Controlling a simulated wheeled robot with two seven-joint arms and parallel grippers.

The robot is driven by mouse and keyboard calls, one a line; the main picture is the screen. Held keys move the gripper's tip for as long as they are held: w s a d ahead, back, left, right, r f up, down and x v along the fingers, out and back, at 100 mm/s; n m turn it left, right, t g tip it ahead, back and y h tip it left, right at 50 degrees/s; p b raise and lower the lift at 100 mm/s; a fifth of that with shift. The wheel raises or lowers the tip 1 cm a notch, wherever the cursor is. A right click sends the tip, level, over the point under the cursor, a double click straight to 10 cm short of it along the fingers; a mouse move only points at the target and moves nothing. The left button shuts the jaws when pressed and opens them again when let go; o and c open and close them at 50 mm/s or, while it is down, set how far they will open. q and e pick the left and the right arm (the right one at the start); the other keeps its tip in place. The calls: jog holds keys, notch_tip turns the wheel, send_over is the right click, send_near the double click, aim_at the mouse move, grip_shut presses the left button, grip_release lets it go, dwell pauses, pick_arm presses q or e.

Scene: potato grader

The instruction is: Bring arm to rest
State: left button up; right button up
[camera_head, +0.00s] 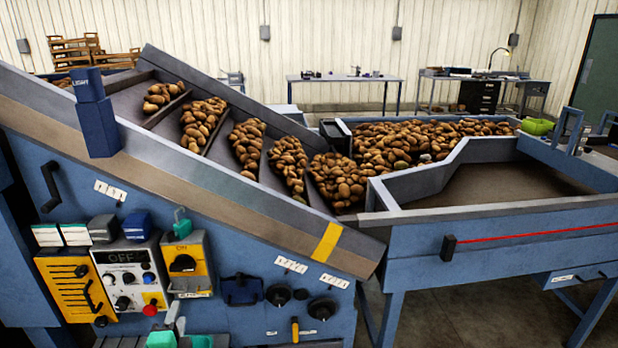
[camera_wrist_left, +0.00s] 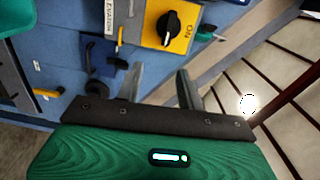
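In the left wrist view my left gripper (camera_wrist_left: 160,80) has a green body and two dark fingers. The fingers stand apart with nothing between them. Ahead of them is the blue control panel (camera_wrist_left: 60,20) with a yellow switch box (camera_wrist_left: 205,35) marked ON and its black knob. In the head view only a small part of the left gripper (camera_head: 172,314) seems to show, at the bottom edge, low in front of the grader's panel. It looks apart from the yellow switch box (camera_head: 198,246). I cannot make out my right gripper.
A blue latch (camera_head: 241,291), a grey box (camera_head: 110,262) reading OFF and a yellow plate (camera_head: 58,285) are close by on the panel. The sloping conveyor side (camera_head: 215,190) rises above. Potatoes (camera_head: 395,142) lie on the conveyor and in the trough. Open floor (camera_head: 450,318) shows at lower right.

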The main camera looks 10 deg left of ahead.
pick_arm(q)
jog(key=s+d+f+n+g+h, duration=0.2)
jog(key=s+d+f+n+g, duration=0.25)
jog(key=s, duration=0.45)
jog(key=s+d+f+n+g+h, duration=0.1)
jog(key=s+d+f+n+g, duration=0.3)
jog(key=s, duration=0.6)
jog(key=s+d+f+n+g+h, duration=0.25)
jog(key=s+d+n+g, duration=0.2)
jog(key=s, duration=0.45)
notch_tip(320, 180, down, 31)
jog(key=g, duration=0.2)
jog(key=s+a+f+g, duration=0.1)
jog(key=s+a+f, duration=0.2)
jog(key=s+f, duration=1.6)
jog(key=shift+s+f+m+y, duration=0.15)
jog(key=shift+f+m+y, duration=0.3)
jog(key=shift+f, duration=0.2)
